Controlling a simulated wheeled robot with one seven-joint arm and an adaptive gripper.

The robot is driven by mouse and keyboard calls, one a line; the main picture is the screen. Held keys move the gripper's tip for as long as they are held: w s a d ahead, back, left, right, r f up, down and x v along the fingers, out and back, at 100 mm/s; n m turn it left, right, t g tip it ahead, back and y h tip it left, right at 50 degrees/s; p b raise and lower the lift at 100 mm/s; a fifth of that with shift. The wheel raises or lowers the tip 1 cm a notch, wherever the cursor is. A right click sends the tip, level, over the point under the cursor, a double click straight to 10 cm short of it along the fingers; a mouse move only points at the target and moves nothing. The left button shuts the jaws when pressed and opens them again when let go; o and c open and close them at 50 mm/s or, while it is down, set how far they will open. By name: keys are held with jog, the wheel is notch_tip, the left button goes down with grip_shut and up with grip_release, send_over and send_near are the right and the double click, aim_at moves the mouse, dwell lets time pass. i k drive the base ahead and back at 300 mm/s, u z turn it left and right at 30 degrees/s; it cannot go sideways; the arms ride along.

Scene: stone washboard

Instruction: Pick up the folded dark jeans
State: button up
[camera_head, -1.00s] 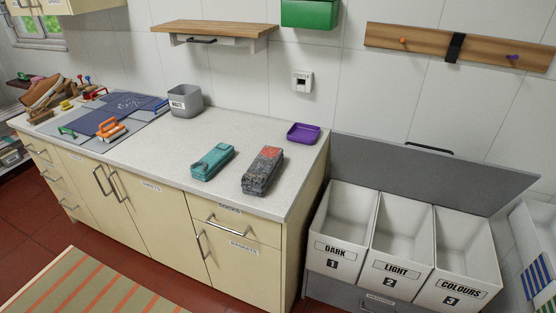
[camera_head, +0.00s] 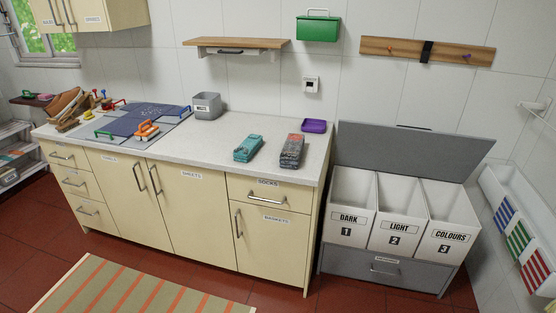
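No item is plainly recognisable as folded jeans. A flat dark blue piece (camera_head: 140,121) with pale marks lies on a grey board (camera_head: 177,137) at the left of the counter; I cannot tell if it is cloth. A dark grey and reddish folded-looking bundle (camera_head: 291,151) lies near the counter's right end. A teal bundle (camera_head: 248,148) lies just left of it, apart from it. My gripper is not in view.
The counter (camera_head: 215,153) is bare between the board and the bundles. A grey bin (camera_head: 207,105) and a purple tray (camera_head: 314,126) stand at its back. Bins marked DARK (camera_head: 348,220), LIGHT (camera_head: 399,228) and COLOURS (camera_head: 447,237) stand right. A striped rug (camera_head: 130,293) lies in front.

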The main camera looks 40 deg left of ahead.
aim_at(290, 158)
jog(key=u, duration=1.8)
jog(key=i, duration=0.5)
jog(key=z, duration=0.15)
